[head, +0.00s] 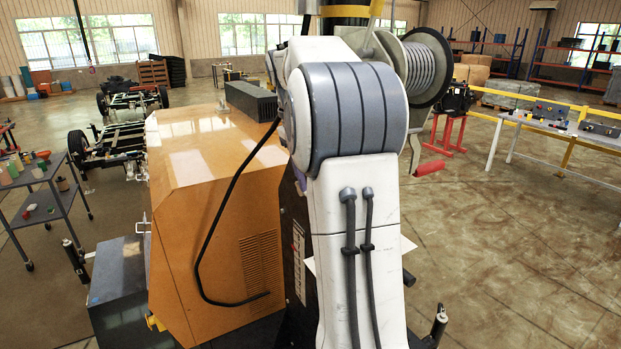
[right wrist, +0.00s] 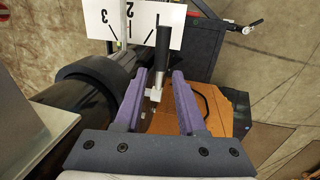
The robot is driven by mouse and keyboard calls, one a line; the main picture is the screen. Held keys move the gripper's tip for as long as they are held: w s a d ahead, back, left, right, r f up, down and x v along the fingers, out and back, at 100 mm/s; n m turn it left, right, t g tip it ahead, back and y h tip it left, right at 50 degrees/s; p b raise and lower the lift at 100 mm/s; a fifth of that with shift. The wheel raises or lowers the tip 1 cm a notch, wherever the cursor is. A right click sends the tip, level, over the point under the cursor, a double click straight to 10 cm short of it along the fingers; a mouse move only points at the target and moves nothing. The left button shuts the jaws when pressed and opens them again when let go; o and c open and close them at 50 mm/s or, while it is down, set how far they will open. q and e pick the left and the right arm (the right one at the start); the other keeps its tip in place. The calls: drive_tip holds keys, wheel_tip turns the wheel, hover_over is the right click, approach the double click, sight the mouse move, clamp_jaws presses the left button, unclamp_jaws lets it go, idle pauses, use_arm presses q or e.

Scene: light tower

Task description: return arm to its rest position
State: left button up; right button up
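One of my arms, white and grey, fills the middle of the head view and hides much behind it. In the right wrist view my right gripper (right wrist: 157,78) is open, its two purple fingers apart. A black handle (right wrist: 163,48) on a pale metal piece shows between and beyond the fingertips; I see a gap on both sides of it. Behind it is a white card (right wrist: 112,30) with the numbers 3 and 2 and black lines. My left gripper is in neither view.
The orange housing (head: 215,230) stands left of my arm with a black cable on it. A cable winch (head: 425,68) with a red handle (head: 429,168) is at the right. A cart (head: 50,195) stands far left, a table (head: 560,132) far right. Open floor lies at right.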

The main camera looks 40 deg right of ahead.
drive_tip(key=shift+r, duration=0.3)
drive_tip(key=shift+a+f, duration=0.1)
drive_tip(key=a+f+n+y+b, duration=0.1)
drive_tip(key=a+f+n+b, duration=0.15)
drive_tip(key=a+f, duration=0.4)
drive_tip(key=s+a+f+n+t+b, duration=0.1)
drive_tip(key=a+f+b, duration=0.25)
drive_tip(key=a, duration=0.65)
drive_tip(key=a+f+n+y+b, duration=0.1)
drive_tip(key=a+f+n+b, duration=0.15)
drive_tip(key=a+f, duration=0.5)
drive_tip(key=s+a+f+n+b, duration=0.2)
drive_tip(key=s+a+f+b, duration=0.2)
drive_tip(key=s+a+f, duration=0.3)
drive_tip(key=s+a+f+n+y+b, duration=0.1)
drive_tip(key=s+a+f+b, duration=0.3)
drive_tip(key=s+a+f, duration=0.3)
drive_tip(key=s+f, duration=0.1)
drive_tip(key=s, duration=0.4)
drive_tip(key=shift+s+f+n, duration=0.25)
drive_tip(key=shift+n, duration=0.15)
drive_tip(key=shift+a, duration=0.1)
